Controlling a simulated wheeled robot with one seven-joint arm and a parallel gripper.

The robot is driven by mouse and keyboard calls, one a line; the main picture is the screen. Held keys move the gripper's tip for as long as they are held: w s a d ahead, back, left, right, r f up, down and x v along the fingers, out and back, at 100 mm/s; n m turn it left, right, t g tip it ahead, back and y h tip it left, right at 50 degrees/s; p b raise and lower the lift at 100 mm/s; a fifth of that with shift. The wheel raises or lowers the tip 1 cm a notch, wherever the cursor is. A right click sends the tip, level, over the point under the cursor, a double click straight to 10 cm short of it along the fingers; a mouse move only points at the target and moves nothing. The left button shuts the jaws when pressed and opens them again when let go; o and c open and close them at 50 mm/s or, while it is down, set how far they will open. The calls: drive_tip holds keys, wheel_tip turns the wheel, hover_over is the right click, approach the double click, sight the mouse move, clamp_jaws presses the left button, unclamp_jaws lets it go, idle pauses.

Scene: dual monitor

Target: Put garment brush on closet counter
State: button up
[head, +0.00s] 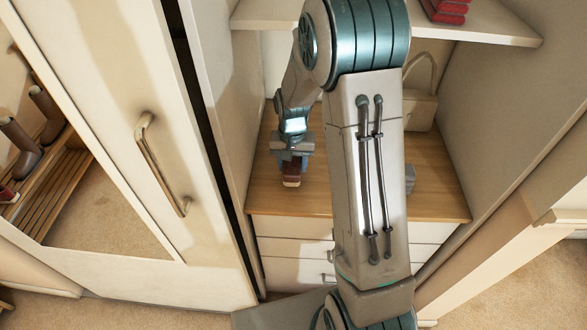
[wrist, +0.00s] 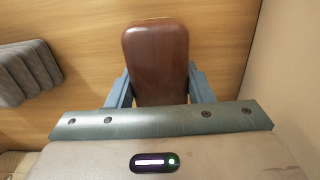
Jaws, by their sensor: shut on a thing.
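The garment brush is a dark brown, smooth, rounded block (wrist: 156,58) in the wrist view. My gripper (wrist: 158,88) is shut on it, with one blue-grey finger on each side. In the head view the brush (head: 291,181) shows as a small brown end below my gripper (head: 291,160). Both are over the left part of the wooden closet counter (head: 436,185). I cannot tell whether the brush touches the counter. The brush's underside is hidden.
A grey ridged object (wrist: 27,72) lies on the counter, partly behind my arm in the head view. A beige bag (head: 420,108) stands at the back. Red items (head: 445,10) sit on the shelf (head: 490,27) above. Drawers (head: 290,247) are below; a closet door (head: 150,120) is left.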

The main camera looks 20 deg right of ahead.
sight(293, 160)
drive_tip(key=shift+f, duration=1.5)
drive_tip(key=shift+f, duration=0.2)
drive_tip(key=o, duration=0.9)
drive_tip(key=shift+o, duration=0.2)
drive_tip(key=shift+r, duration=0.1)
wheel_tip(293, 160, up, 12)
drive_tip(key=shift+r, duration=0.1)
drive_tip(key=s+r+n+t, duration=0.1)
drive_tip(key=s+r, duration=0.3)
drive_tip(key=s, duration=0.6)
drive_tip(key=s+r+n+t, duration=0.2)
drive_tip(key=s+r, duration=0.3)
drive_tip(key=s, duration=0.6)
drive_tip(key=shift+n, duration=0.3)
